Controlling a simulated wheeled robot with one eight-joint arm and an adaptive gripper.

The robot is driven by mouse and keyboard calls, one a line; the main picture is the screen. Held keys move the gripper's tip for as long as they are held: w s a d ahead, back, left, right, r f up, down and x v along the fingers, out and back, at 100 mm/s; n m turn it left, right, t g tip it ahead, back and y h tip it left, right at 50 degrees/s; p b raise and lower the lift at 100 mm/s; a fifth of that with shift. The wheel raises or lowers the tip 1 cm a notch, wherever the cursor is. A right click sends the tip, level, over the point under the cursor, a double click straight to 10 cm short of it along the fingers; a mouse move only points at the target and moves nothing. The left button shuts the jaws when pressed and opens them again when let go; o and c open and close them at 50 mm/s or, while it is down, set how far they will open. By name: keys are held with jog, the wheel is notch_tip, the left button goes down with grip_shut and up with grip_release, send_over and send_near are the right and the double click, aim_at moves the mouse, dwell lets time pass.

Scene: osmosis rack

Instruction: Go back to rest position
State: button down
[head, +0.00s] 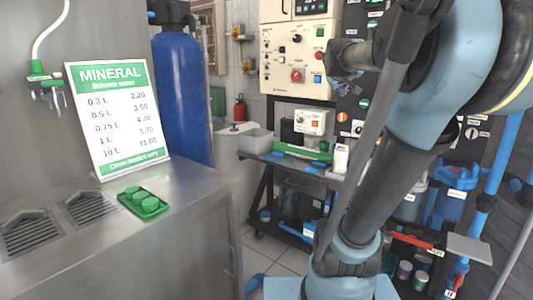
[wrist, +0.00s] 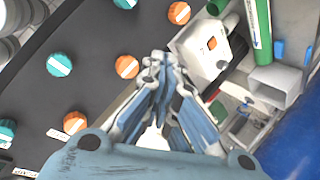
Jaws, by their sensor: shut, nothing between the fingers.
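My gripper (head: 346,62) is raised in front of the right edge of the beige control cabinet (head: 285,58) in the head view. In the wrist view my gripper (wrist: 163,62) has its fingertips together, with nothing held. My blue and dark arm folds up across the right half of the head view. The fingers appear apart from the panel, though the exact gap cannot be told.
A dark panel with orange and teal knobs (wrist: 126,67) lies beyond the fingers. A steel counter (head: 195,190) holds a price sign (head: 118,120). Floor shows between counter and cart.

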jog(key=s+a+f+m+g+y, duration=0.1)
jog(key=s+a+f+g, duration=0.2)
jog(key=s+f, duration=0.8)
jog(key=s+a+f+m+g+y, duration=0.1)
jog(key=s+a+f+g+y, duration=0.1)
jog(key=s+f, duration=0.8)
jog(key=s+a+f+g+y, duration=0.1)
jog(key=s+a+f+g, duration=0.3)
jog(key=s+f, duration=0.7)
notch_tip(320, 180, down, 5)
jog(key=shift+s+a+f+m+g+y, duration=0.15)
jog(key=shift+s+a+m+g+y, duration=0.15)
jog(key=shift+s+a+m+g, duration=0.15)
jog(key=shift+w, duration=0.15)
jog(key=shift+w+f, duration=0.2)
jog(key=shift+w, duration=0.25)
jog(key=c, duration=2.4)
grip_release()
